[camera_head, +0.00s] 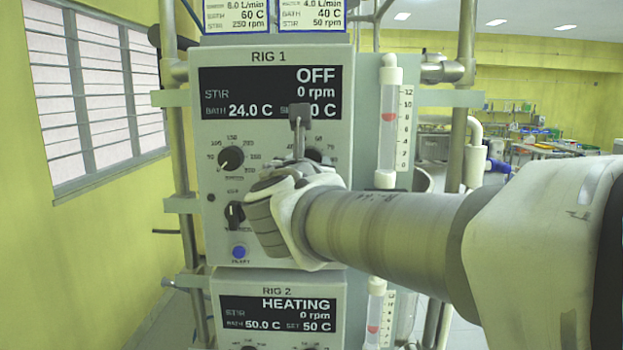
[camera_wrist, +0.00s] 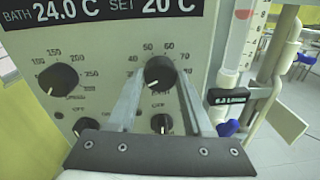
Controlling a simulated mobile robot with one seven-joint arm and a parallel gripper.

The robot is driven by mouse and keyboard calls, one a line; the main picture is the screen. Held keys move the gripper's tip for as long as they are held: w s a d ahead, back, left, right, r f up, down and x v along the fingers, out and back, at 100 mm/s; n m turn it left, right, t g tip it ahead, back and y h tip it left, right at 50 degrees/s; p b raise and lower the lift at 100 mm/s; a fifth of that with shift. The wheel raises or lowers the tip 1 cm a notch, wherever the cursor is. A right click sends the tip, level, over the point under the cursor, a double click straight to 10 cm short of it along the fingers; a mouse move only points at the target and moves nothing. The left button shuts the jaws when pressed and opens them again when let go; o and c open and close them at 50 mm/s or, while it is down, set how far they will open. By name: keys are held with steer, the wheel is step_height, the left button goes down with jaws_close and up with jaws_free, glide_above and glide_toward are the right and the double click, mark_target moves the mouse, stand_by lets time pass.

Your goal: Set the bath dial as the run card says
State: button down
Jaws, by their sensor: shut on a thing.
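The bath dial (camera_wrist: 160,72) is a black round knob on the Rig 1 panel, with a scale around it. Its white pointer mark faces lower left. My gripper (camera_wrist: 162,82) has a finger on either side of the dial and is shut on it. In the head view my gripper (camera_head: 299,128) covers most of the dial (camera_head: 314,154). The Rig 1 display (camera_wrist: 100,8) reads bath 24.0 C and set 20 C. Two run cards (camera_head: 232,16) (camera_head: 312,16) are cut off at the top; the left reads 60 C, the right bath 40 C.
The stir dial (camera_head: 231,158) is left of the bath dial. Below it are a small selector knob (camera_head: 235,213) and a blue button (camera_head: 239,252). A flow tube (camera_head: 388,120) stands at the panel's right. The Rig 2 panel (camera_head: 278,310) below shows heating, set 50 C.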

steer(key=shift+d+f+m+y+b, duration=0.1)
steer(key=shift+m+y+b, duration=0.3)
steer(key=shift+m+b, duration=5.6)
steer(key=shift+d+m+y+b, duration=0.1)
steer(key=shift+m+y+b, duration=0.3)
steer(key=shift+m+b, duration=5.55)
steer(key=shift+a+m+p, duration=0.1)
steer(key=shift+m+p, duration=0.75)
steer(key=shift+m, duration=0.3)
steer(key=shift+c, duration=1.6)
jaws_free()
steer(key=shift+s, duration=0.2)
